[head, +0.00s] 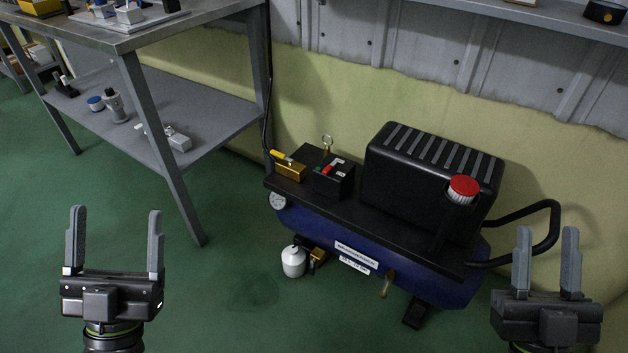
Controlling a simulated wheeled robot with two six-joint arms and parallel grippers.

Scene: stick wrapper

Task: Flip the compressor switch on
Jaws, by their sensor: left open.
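The compressor (375,250) stands on the green floor against the yellow wall, with a blue tank and a black motor housing (405,178) on top. A small black switch box (333,182) with red and green marks sits on its top plate, left of the housing. I cannot tell the switch's position. My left gripper (114,240) is open and empty at the lower left, well apart from the compressor. My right gripper (547,262) is at the lower right, its fingers apart and empty, in front of the compressor's handle end in the picture.
A brass valve with a yellow lever (289,167) is beside the switch box. A black handle (540,205) sticks out right. A metal workbench (165,22) with a lower shelf stands at left. A grey shelf (440,10) hangs above.

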